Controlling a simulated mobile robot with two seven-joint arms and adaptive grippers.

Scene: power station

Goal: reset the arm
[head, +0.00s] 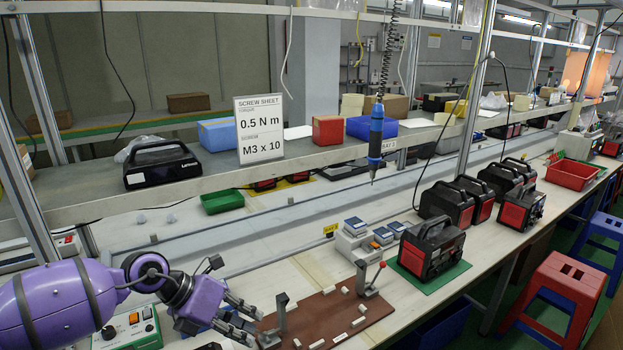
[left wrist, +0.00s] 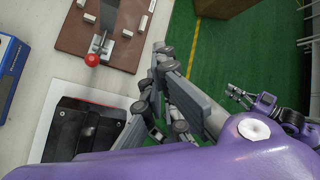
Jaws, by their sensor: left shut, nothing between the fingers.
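My left arm is purple and comes in from the left in the head view. Its grey gripper (head: 248,324) is over the front edge of the workbench, left of a brown fixture board (head: 325,322). The left gripper is shut and empty; in the left wrist view its fingers (left wrist: 164,64) are close together, beside the bench edge and partly over the green floor. In the left wrist view, another purple arm with a small grey gripper (left wrist: 240,97) shows at the right, over the floor. It looks like my right one; its finger opening is too small to judge.
The fixture board carries a clamp with a red knob (left wrist: 92,60). A black and red power station (head: 432,250) stands on a green mat to the right. A power screwdriver (head: 376,140) hangs above. A red stool (head: 560,300) stands in front of the bench.

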